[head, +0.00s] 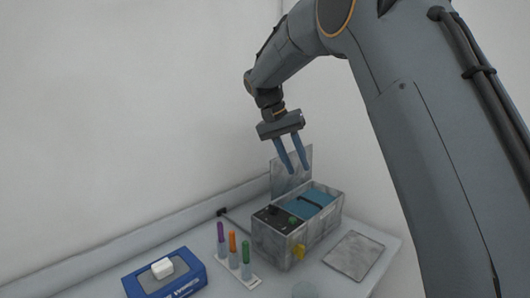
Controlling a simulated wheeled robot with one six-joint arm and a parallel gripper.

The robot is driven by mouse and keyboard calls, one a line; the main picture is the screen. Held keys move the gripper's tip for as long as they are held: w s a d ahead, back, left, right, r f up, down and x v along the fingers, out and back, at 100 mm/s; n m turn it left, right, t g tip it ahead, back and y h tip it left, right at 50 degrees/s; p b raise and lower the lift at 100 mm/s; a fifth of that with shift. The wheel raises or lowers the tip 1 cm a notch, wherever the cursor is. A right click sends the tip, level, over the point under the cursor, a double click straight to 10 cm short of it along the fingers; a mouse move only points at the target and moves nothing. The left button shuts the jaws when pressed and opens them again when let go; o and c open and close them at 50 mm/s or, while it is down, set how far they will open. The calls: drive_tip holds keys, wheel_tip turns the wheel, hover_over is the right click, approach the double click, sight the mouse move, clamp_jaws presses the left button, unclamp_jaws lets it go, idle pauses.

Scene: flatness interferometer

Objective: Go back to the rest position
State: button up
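My gripper (292,154) hangs in the air above the back of a grey box-shaped instrument (283,244), its two blue fingers pointing down and apart. Nothing shows between the fingers. The instrument's lid (292,172) stands raised at its back, behind the fingertips. A blue surface (302,204) with a dark bar shows in its open top, next to a black panel (272,217) with a green knob. A yellow part (298,252) is on its front side.
Several tubes with purple, orange (233,249) and green caps stand in a white rack left of the instrument. A blue device (166,278) with a white block on top is farther left. A grey plate (354,256) lies to the right. A wall stands behind the table.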

drive_tip(key=s+d+f+n+y+b, duration=0.2)
drive_tip(key=s+d+f, duration=0.3)
drive_tip(key=s+f, duration=0.6)
drive_tip(key=s+d+f+n+t+y+b, duration=0.1)
drive_tip(key=s+d+f+b, duration=0.3)
drive_tip(key=s+f, duration=0.8)
drive_tip(key=s+d+n+y, duration=0.1)
drive_tip(key=s, duration=0.4)
drive_tip(key=shift+s+d+f+y, duration=0.15)
drive_tip(key=shift+d+f+y, duration=0.05)
drive_tip(key=shift+d+y, duration=0.1)
drive_tip(key=shift+a, duration=0.1)
